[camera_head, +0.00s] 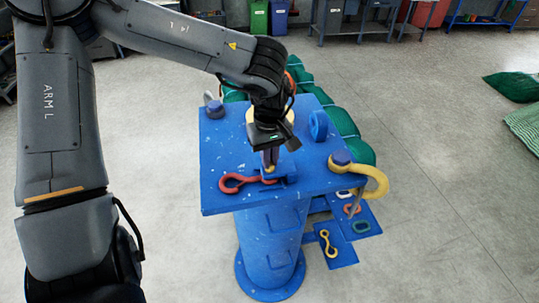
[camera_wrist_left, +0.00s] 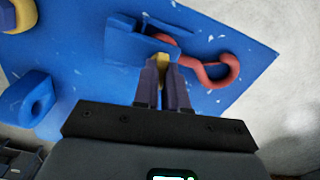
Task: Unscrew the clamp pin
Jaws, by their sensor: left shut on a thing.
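The clamp pin (camera_wrist_left: 162,60) shows as a small yellow piece between my left fingertips in the left wrist view. In the head view its yellow end (camera_head: 270,169) shows just below the fingers. My left gripper (camera_head: 270,158) points down over the blue table and is shut on the pin. The gripper also shows in the left wrist view (camera_wrist_left: 163,70). A blue clamp block (camera_wrist_left: 135,42) stands around the pin on the tabletop. A red hook (camera_head: 232,183) lies with one end at the clamp. The fingers hide most of the pin. My right gripper is not in view.
The blue pedestal table (camera_head: 218,160) has a blue ring (camera_head: 318,125), a grey shackle (camera_head: 213,106) and a yellow hook (camera_head: 375,183) near its edges. Green net (camera_head: 345,122) lies behind. A lower blue shelf holds small links and a yellow hook (camera_head: 327,243).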

